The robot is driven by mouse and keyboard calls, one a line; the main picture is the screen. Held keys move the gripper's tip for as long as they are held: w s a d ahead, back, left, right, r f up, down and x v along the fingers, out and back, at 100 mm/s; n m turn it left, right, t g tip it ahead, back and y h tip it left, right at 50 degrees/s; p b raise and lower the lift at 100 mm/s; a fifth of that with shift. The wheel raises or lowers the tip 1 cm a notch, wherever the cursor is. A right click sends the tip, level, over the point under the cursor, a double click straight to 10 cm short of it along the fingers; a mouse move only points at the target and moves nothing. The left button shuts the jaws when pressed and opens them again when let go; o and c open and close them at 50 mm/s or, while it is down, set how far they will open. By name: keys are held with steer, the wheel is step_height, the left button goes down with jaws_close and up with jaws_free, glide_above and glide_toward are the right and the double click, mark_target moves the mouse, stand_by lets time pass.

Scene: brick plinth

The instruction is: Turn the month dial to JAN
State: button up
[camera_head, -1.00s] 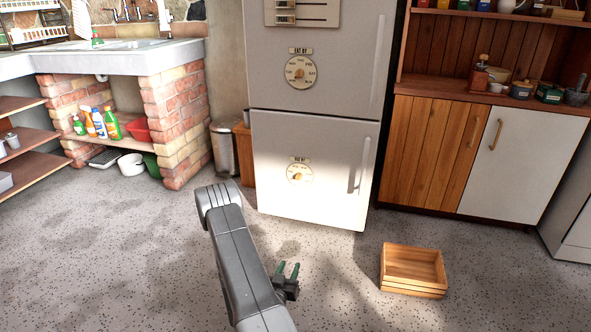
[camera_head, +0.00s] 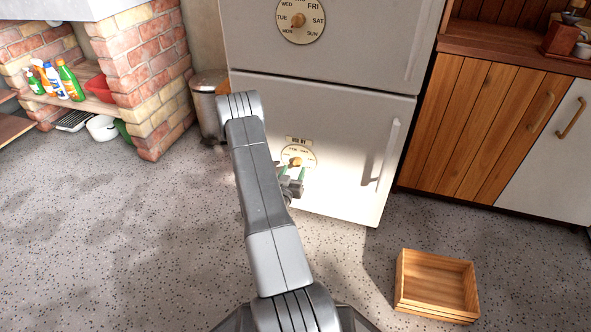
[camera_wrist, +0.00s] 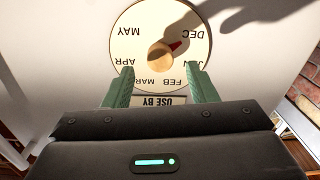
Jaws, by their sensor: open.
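The month dial (camera_head: 309,153) is a round cream disc on the lower fridge door, partly hidden behind my gripper in the head view. The wrist view shows the dial (camera_wrist: 133,52) upside down, with MAY, APR, MAR, FEB and DEC readable and JAN partly covered by a finger. Its wooden knob (camera_wrist: 157,57) has a red pointer (camera_wrist: 175,46) aimed about at DEC. My gripper (camera_head: 292,171) is open before the dial. In the wrist view its green fingers stand apart, left and right below the knob, with nothing between them. I cannot tell whether they touch the dial.
A USE BY plate (camera_wrist: 160,100) lies by the dial, partly hidden behind the gripper. A weekday dial (camera_head: 312,32) is on the upper door. The fridge handle (camera_head: 388,155) is to the right. A wooden crate (camera_head: 437,284) and a bin (camera_head: 208,105) stand on the floor.

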mark_target(297, 164)
steer(key=shift+b+x, duration=0.3)
steer(key=shift+x, duration=1.4)
steer(key=c, duration=1)
steer(key=m, duration=0.4)
steer(key=shift+m, duration=0.4)
steer(key=shift+d+m, duration=0.1)
steer(key=shift+m, duration=2.4)
